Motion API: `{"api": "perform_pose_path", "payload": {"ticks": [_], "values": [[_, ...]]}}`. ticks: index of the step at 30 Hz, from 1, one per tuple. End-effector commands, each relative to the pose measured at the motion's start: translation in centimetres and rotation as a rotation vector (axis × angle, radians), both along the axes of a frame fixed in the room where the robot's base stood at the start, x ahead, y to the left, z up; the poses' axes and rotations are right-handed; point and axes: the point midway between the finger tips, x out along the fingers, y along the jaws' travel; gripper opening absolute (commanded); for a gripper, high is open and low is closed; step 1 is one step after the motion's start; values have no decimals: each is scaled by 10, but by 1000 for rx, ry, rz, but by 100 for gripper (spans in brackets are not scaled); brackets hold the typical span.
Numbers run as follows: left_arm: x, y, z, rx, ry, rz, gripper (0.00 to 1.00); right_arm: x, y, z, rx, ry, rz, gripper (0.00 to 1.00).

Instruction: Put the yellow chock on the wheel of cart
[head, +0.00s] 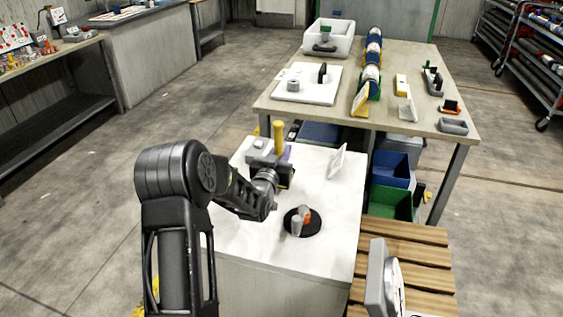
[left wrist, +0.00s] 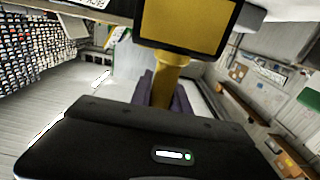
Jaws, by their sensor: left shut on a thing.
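My left gripper (head: 272,168) is over the white-topped cabinet. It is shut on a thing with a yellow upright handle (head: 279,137). I cannot tell whether this held thing is the chock. A yellow wedge (head: 360,104) stands on the table against a row of banded cylinders. At the right is a wheeled rack cart with a dark caster wheel (head: 543,124). My right gripper is not in view.
The table (head: 330,118) bears a white bin (head: 328,40), a white board (head: 307,85) and small tools. A black disc with small parts (head: 302,222) lies on the cabinet top. Blue and green bins are under the table. Open floor lies at left and far right.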

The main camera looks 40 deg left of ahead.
Motion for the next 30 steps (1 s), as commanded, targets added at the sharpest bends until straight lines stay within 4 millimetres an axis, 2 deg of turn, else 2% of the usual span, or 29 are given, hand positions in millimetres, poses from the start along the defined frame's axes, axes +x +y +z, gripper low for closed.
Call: {"api": "perform_pose_path", "payload": {"ticks": [2, 11, 24, 25, 30], "values": [[1, 0, 0, 2, -5, 0, 0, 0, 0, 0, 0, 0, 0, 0], [1, 0, -33, 1, -4, -1, 0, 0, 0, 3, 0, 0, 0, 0], [0, 0, -38, 2, -7, 0, 0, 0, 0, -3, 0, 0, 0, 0], [0, 0, -39, 0, 0, 0, 24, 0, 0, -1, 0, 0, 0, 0], [0, 0, -39, 0, 0, 0, 38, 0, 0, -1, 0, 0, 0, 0]]}}
